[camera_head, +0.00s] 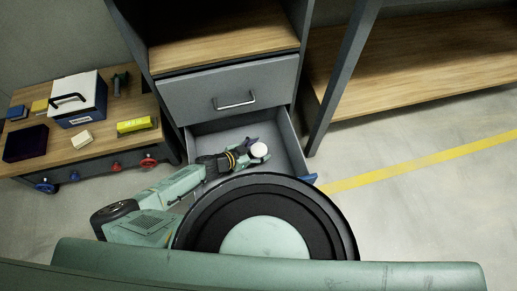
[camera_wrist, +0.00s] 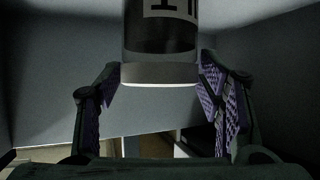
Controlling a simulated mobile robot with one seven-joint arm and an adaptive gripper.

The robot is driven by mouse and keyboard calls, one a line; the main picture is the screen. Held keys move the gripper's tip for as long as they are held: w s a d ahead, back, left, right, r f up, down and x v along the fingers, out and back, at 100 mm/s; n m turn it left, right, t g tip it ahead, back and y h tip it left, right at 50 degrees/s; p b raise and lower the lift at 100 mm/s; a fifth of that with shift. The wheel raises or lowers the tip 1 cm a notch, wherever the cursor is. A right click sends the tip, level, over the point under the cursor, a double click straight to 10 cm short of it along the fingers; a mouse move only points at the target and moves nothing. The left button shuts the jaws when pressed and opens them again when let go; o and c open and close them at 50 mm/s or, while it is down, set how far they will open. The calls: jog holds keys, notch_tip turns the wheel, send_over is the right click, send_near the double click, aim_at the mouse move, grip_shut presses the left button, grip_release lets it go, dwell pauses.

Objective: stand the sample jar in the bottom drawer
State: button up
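The sample jar shows in the wrist view (camera_wrist: 160,40) as a dark cylinder with a black-and-white label and a pale band at one end. In the head view its round white top (camera_head: 259,150) shows over the open bottom drawer (camera_head: 290,147). My gripper (camera_head: 251,152) reaches into the drawer space; its purple-padded fingers (camera_wrist: 160,75) close in on both sides of the jar at the tips. The jar looks upright in the head view. Whether it touches the drawer floor is hidden.
The upper drawer (camera_head: 230,92) is shut above the open one. A wooden bench (camera_head: 80,145) at left holds a white-and-blue box (camera_head: 78,99), a yellow box (camera_head: 136,125) and other small items. A wooden shelf (camera_head: 420,70) stands at right. The drawer floor left of my gripper looks clear.

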jog(key=shift+o, duration=0.7)
jog(key=p+v, duration=0.2)
jog(key=v, duration=1)
